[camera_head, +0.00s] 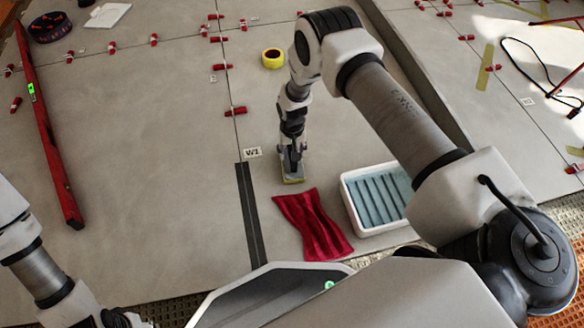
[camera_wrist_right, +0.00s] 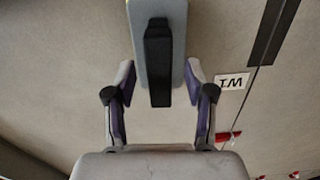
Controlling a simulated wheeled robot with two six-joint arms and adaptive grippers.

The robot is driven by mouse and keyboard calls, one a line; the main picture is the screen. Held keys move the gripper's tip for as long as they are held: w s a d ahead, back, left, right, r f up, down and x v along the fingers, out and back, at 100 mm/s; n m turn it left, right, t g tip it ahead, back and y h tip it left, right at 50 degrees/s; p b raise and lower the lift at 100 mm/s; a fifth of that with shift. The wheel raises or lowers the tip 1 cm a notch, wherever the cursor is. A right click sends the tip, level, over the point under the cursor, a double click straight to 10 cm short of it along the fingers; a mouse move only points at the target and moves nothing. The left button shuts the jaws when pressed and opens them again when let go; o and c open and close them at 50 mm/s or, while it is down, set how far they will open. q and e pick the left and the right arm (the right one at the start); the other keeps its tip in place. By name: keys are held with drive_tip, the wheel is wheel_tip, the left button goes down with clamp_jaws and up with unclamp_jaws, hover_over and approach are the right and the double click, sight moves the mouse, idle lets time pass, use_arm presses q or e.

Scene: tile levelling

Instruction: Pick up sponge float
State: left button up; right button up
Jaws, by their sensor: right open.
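The sponge float (camera_head: 293,180) lies on the tiled floor, a grey plate with a yellowish edge, just left of the white tray and above the red cloth. In the right wrist view the sponge float (camera_wrist_right: 178,25) shows its grey back and long black handle. My right gripper (camera_head: 291,158) points down right over it. In the wrist view the right gripper (camera_wrist_right: 160,78) is open, with one finger on each side of the handle's near end; contact is not visible. My left gripper (camera_head: 118,318) is only partly seen at the bottom left edge, its fingers unclear.
A red cloth (camera_head: 309,222) lies close below the float. A white tray (camera_head: 352,211) with blue ribbed contents stands to the right. A yellow tape roll (camera_head: 272,58), a red level (camera_head: 50,140) and several red clips lie farther off. The floor left of the float is clear.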

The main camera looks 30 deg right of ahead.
drive_tip(key=shift+f, duration=0.25)
drive_tip(key=shift+f, duration=0.3)
idle(0.4)
clamp_jaws()
